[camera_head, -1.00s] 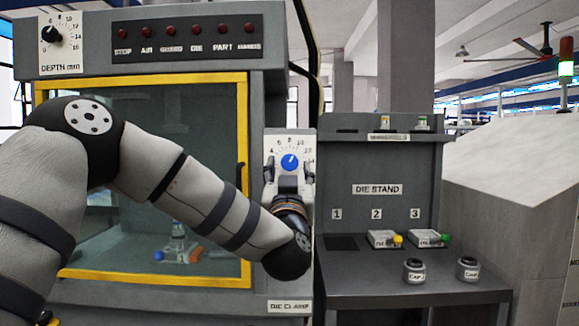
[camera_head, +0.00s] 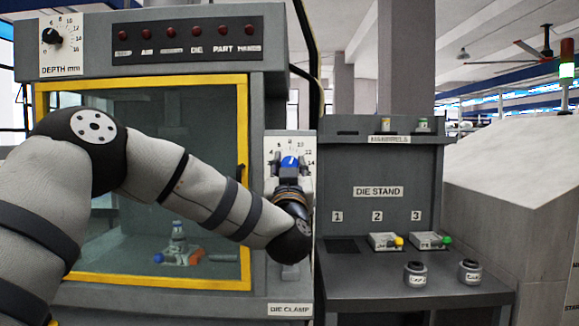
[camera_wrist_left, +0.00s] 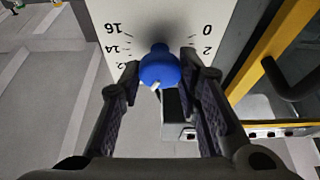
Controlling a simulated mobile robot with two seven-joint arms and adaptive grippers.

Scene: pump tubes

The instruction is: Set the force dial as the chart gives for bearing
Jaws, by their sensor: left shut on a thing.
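The blue dial knob (camera_head: 290,163) sits on a white numbered scale plate (camera_head: 277,149) on the machine's right post, above the DIE CLAMP label. Its white mark points up and slightly right, roughly toward 8 to 10. My left gripper (camera_head: 289,170) is shut on the knob, one finger on each side. In the left wrist view the knob (camera_wrist_left: 159,68) is between the fingertips, its white mark toward the lower left; 0, 2, 12, 14 and 16 are legible. The gripper hides the plate's lower part and any dial name. My right gripper is not in view.
A DEPTH mm dial (camera_head: 53,38) is at the upper left. A yellow-framed door (camera_head: 243,120) with a handle stands left of the knob. At right, the die stand (camera_head: 350,270) holds two dies at places 2 and 3, with two labelled cups in front.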

